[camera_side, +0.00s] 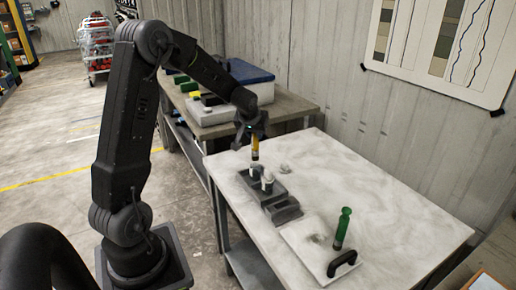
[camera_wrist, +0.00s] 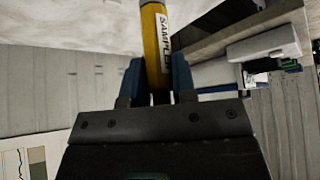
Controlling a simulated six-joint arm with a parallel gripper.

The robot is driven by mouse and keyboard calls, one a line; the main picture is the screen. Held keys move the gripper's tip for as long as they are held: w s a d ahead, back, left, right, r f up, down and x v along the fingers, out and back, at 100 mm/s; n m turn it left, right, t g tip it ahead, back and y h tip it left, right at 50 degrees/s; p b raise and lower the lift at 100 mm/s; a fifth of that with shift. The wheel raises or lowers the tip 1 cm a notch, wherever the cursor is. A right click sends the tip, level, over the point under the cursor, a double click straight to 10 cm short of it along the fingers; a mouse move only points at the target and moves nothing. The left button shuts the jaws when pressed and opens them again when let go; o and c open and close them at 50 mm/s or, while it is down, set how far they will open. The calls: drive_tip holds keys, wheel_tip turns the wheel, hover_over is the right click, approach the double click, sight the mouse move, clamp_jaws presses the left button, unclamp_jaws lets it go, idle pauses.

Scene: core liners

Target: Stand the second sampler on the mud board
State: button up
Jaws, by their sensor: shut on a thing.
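My gripper (camera_side: 254,138) is shut on a yellow sampler (camera_side: 255,150), which hangs upright above the dark rack. In the wrist view the yellow sampler (camera_wrist: 155,40), with a white "SAMPLER" label, sits between the blue fingers of my gripper (camera_wrist: 158,78). The white mud board (camera_side: 300,237) with a black handle (camera_side: 342,264) lies at the front of the marble table. A green sampler (camera_side: 342,228) stands about upright on the board, near the handle. Whether the yellow sampler's lower end touches the rack, I cannot tell.
A dark rack (camera_side: 270,191) with pale-topped pieces stands on the marble table (camera_side: 390,220). A dark grey block (camera_side: 284,210) sits between the rack and the board. A small pale object (camera_side: 285,168) lies behind the rack. The table's right side is clear.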

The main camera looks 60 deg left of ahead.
wheel_tip(320, 180, up, 8)
drive_tip(key=shift+d+r, duration=0.15)
drive_tip(key=s+d+m+t+h, duration=0.15)
drive_tip(key=d+m, duration=0.25)
drive_tip(key=d, duration=0.9)
drive_tip(key=s+d+m+t+h, duration=0.1)
drive_tip(key=s+d+m+h, duration=0.3)
drive_tip(key=d, duration=0.9)
drive_tip(key=w+d+f, duration=0.1)
drive_tip(key=d+f, duration=0.4)
drive_tip(key=f, duration=0.3)
drive_tip(key=w+d+f+m, duration=0.1)
drive_tip(key=w+d+f, duration=0.1)
drive_tip(key=d+f, duration=0.4)
drive_tip(key=shift+w+d+f+y, duration=0.2)
drive_tip(key=shift+f+y, duration=0.25)
drive_tip(key=shift+f, duration=0.8)
drive_tip(key=shift+g, duration=0.25)
